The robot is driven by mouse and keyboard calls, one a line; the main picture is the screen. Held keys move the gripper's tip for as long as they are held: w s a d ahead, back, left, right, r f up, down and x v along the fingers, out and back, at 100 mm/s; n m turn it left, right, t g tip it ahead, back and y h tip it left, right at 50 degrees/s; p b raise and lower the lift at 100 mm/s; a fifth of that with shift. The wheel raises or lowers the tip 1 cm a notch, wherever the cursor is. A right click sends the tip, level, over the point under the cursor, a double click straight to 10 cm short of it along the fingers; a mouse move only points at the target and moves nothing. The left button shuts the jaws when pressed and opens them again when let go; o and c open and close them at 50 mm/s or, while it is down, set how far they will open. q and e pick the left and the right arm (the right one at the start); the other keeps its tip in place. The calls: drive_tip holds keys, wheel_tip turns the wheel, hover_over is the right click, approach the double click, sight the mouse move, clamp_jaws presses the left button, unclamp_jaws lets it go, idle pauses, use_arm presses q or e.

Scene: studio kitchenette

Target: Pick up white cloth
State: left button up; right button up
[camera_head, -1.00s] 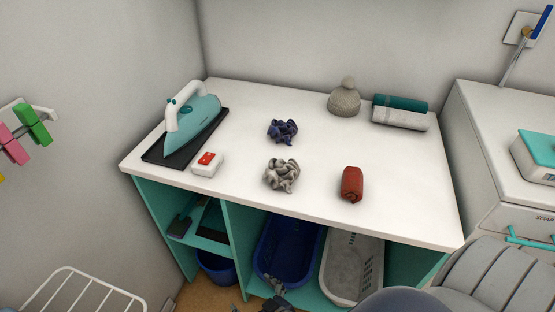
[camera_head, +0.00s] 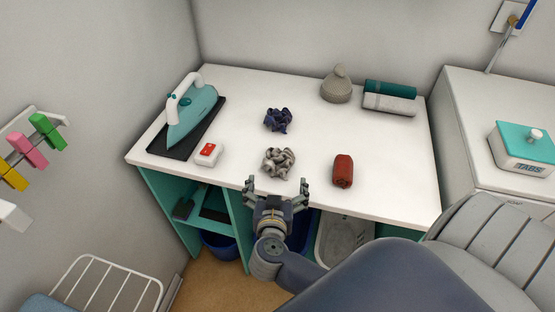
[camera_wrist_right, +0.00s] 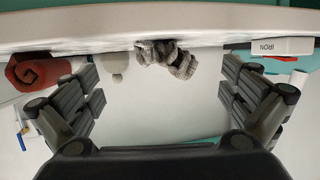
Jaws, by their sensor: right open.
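The white cloth (camera_head: 279,162) is a crumpled, greyish-white heap near the front edge of the white tabletop. It also shows at the top middle of the right wrist view (camera_wrist_right: 166,57). My right gripper (camera_head: 277,184) is open and empty at the front edge of the table, just in front of the cloth. Its two fingers are spread to either side, and the cloth appears between and beyond them in the right wrist view (camera_wrist_right: 160,80). The gripper looks apart from the cloth. My left gripper is not in view.
A dark blue crumpled cloth (camera_head: 278,120) lies behind the white one. A rolled red cloth (camera_head: 343,171) is to its right, a white-and-red box (camera_head: 208,154) to its left. An iron (camera_head: 190,112), a grey knit hat (camera_head: 336,85) and rolled towels (camera_head: 389,98) stand farther off.

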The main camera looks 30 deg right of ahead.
sight(277, 165)
drive_tip(key=x, duration=0.3)
drive_tip(key=shift+w, duration=0.1)
drive_tip(key=shift+w+d+r, duration=0.1)
drive_tip(key=shift+w+d, duration=0.1)
drive_tip(key=shift+w, duration=0.1)
drive_tip(key=x, duration=0.1)
drive_tip(key=p+x, duration=0.1)
drive_tip(key=x, duration=0.1)
drive_tip(key=shift+w+d+r, duration=0.1)
drive_tip(key=shift+w+r, duration=0.05)
drive_tip(key=shift+w, duration=0.2)
drive_tip(key=shift+w+d+f, duration=0.3)
drive_tip(key=shift+w, duration=0.1)
drive_tip(key=shift+s+r, duration=0.1)
drive_tip(key=c, duration=0.9)
